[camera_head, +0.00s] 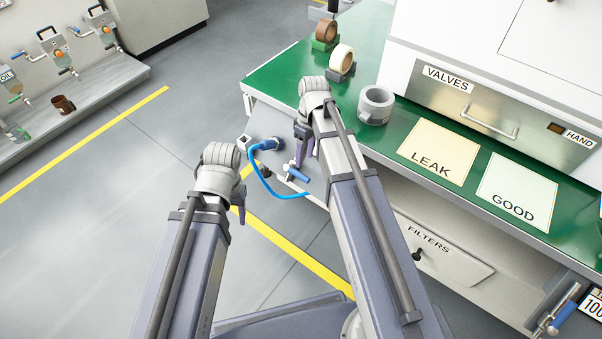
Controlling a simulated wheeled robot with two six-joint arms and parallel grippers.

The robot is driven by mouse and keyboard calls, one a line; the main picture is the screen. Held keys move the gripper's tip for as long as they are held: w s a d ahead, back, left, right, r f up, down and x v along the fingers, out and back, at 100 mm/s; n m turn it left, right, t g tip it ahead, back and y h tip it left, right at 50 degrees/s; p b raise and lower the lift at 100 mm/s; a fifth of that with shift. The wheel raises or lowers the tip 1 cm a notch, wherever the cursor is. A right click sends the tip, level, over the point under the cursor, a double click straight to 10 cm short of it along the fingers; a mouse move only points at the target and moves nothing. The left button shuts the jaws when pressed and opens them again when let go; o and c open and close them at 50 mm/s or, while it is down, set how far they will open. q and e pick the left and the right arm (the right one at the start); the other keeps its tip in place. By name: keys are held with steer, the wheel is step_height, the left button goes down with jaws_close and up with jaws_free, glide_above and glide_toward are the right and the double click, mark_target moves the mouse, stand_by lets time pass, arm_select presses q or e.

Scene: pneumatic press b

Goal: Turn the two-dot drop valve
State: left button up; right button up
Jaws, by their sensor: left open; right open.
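My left gripper (239,206) hangs over the floor, left of the bench; its fingers are mostly hidden behind its wrist. My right gripper (302,152) is open at the bench's left end. A valve with a blue handle (297,173) sits just below the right gripper's fingers; I cannot tell whether they touch. A blue hose (262,182) loops between the two grippers. A dark blue fitting (271,144) and a small white block with a dark mark (244,140) are beside it. Dot marks are too small to read, so I cannot tell which valve has two dots.
A VALVES drawer (490,112) and a FILTERS drawer (440,247) are shut. Another blue-handled valve (565,312) is at lower right.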

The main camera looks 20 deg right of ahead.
mark_target(302, 174)
steer(key=f+b, duration=0.4)
steer(key=f, duration=0.1)
steer(key=f+b, duration=0.2)
steer(key=b, duration=0.1)
steer(key=shift+s+a+f, duration=0.25)
steer(key=shift+s+a, duration=0.1)
steer(key=shift+a, duration=0.05)
jaws_close()
stand_by(1.1)
